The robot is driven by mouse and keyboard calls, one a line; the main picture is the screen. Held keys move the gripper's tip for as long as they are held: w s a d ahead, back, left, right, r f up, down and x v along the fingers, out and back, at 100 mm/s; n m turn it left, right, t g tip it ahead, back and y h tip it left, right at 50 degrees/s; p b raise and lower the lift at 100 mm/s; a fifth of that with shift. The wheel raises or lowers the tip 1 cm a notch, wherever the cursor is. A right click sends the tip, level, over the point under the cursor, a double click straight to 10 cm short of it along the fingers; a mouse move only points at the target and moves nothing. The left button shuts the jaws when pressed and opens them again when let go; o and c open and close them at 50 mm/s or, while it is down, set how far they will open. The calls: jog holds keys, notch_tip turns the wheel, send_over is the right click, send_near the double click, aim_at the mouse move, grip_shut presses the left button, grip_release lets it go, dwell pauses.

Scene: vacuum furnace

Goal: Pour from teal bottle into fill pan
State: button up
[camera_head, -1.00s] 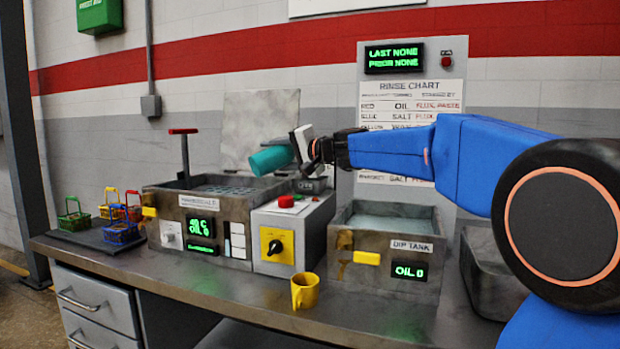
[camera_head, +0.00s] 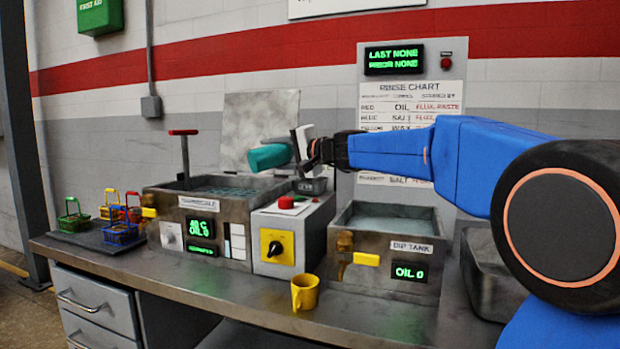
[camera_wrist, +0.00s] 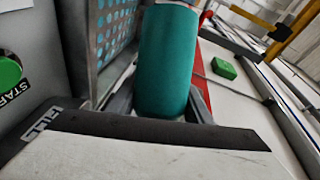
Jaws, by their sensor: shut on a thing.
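The teal bottle (camera_head: 268,157) lies nearly level in the air, above the gap between the left tank and the grey control box. My gripper (camera_head: 298,150) is shut on the right end of the teal bottle. In the wrist view the teal bottle (camera_wrist: 166,60) sits between the dark fingers of my gripper (camera_wrist: 160,104). The fill pan (camera_head: 313,186) is a small dark pan behind the control box, below and slightly right of the gripper. Its inside is hidden. In the wrist view a label reading FILL shows at lower left, partly cut off. No flowing liquid is visible.
The left tank (camera_head: 240,213) and the dip tank (camera_head: 366,267) flank the control box (camera_head: 311,232). A yellow mug (camera_head: 305,293) stands on the front bench edge. Several coloured baskets stand on a dark tray (camera_head: 88,238) at left. A grey panel (camera_head: 259,117) stands behind.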

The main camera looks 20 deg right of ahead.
jog(key=shift+s+a+r, duration=0.1)
jog(key=shift+a, duration=0.2)
jog(key=shift+a, duration=0.1)
jog(key=shift+r+m+b, duration=0.15)
jog(key=shift+m+b, duration=0.15)
jog(key=shift+b, duration=0.2)
dwell(0.8)
jog(key=shift+m+y+b, duration=0.3)
dwell(1.4)
jog(key=shift+f+n+g+h, duration=0.1)
jog(key=shift+f+n+h, duration=0.2)
jog(key=shift+n, duration=0.45)
jog(key=shift+f+n+g+h, duration=0.1)
jog(key=shift+n+h, duration=0.25)
jog(key=shift+n, duration=0.35)
jog(key=shift+f+n+g+h, duration=0.15)
jog(key=shift+n+h, duration=0.2)
jog(key=shift+n, duration=0.4)
dwell(0.6)
